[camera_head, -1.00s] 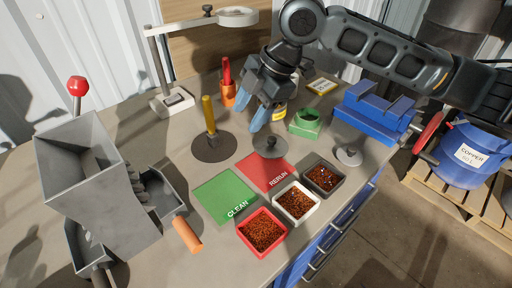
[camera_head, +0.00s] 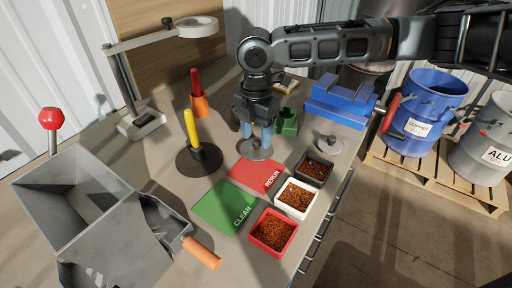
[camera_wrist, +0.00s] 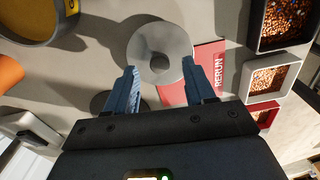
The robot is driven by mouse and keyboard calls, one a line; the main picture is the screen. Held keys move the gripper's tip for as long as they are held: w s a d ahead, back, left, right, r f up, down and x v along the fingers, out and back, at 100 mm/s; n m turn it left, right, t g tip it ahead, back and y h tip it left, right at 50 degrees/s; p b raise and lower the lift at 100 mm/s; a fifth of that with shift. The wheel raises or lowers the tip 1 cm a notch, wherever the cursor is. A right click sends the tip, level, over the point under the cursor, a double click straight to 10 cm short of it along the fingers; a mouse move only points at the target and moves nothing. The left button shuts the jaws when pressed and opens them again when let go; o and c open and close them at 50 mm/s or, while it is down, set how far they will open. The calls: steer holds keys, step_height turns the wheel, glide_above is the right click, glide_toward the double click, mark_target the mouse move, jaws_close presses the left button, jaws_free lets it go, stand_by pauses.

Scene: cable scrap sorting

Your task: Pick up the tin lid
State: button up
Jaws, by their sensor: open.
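A round grey lid with a central knob (camera_head: 255,154) lies on the bench just behind the red RERUN mat (camera_head: 257,176). It also shows in the wrist view (camera_wrist: 147,40), ahead of my fingertips and roughly centred between them. My gripper (camera_head: 257,141) points down over this lid, its blue fingers open and apart with nothing held. It also shows in the wrist view (camera_wrist: 160,66). In the head view the fingers partly hide the lid and knob, and I cannot tell whether they touch it. A second, lighter round lid-like piece with a knob (camera_head: 329,148) lies farther right.
A yellow-handled tool on a dark round base (camera_head: 198,160) stands close left. A green block (camera_head: 288,124) and blue vise-like block (camera_head: 340,100) are behind right. Black (camera_head: 318,157), white (camera_head: 283,208) and red (camera_head: 256,241) granule trays line the front right. A green CLEAN mat (camera_head: 222,205) is clear.

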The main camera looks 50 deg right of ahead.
steer(key=shift+f, duration=0.75)
steer(key=shift+c, duration=0.3)
jaws_close()
